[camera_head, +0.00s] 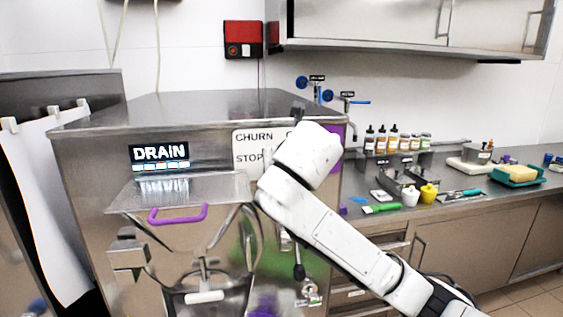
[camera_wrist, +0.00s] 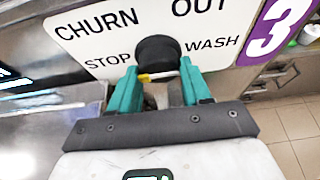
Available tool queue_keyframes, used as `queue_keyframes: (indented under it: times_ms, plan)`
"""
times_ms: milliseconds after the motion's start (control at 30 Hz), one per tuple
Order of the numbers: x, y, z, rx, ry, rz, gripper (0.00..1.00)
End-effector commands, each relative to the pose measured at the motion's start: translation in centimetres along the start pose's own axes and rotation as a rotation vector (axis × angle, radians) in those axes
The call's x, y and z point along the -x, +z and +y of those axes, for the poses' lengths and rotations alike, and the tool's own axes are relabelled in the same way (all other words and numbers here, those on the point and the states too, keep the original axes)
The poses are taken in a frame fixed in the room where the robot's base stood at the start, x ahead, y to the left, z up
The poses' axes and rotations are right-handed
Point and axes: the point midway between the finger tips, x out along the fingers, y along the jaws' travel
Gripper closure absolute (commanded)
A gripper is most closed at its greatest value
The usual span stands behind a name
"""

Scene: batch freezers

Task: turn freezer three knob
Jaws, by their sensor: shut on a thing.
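The freezer three knob (camera_wrist: 157,54) is a round black knob in the wrist view. It sits on a white label plate (camera_wrist: 100,45) with the words CHURN, OUT, STOP and WASH around it, beside a purple panel with a white 3 (camera_wrist: 278,25). A yellow mark shows at the knob's lower edge. My gripper (camera_wrist: 160,75) has teal fingers, one on each side of the knob, shut on it. In the head view my white arm hides the knob, the gripper and part of the label plate (camera_head: 256,146).
A counter (camera_head: 470,205) with bottles, tools and a sponge tray (camera_head: 517,175) lies to the right. A cabinet (camera_head: 400,25) hangs above it.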

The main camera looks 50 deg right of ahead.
Motion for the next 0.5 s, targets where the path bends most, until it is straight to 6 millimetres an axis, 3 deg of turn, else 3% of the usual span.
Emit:
queue_keyframes:
  times_ms: [400,433,500]
  plan:
    - [-0.13,-0.25,0.07,0.009,-0.002,0.006,0.83]
    - [-0.13,-0.25,0.07,0.009,-0.002,0.007,0.5]
    - [-0.12,-0.23,0.05,0.008,-0.002,0.006,0.44]
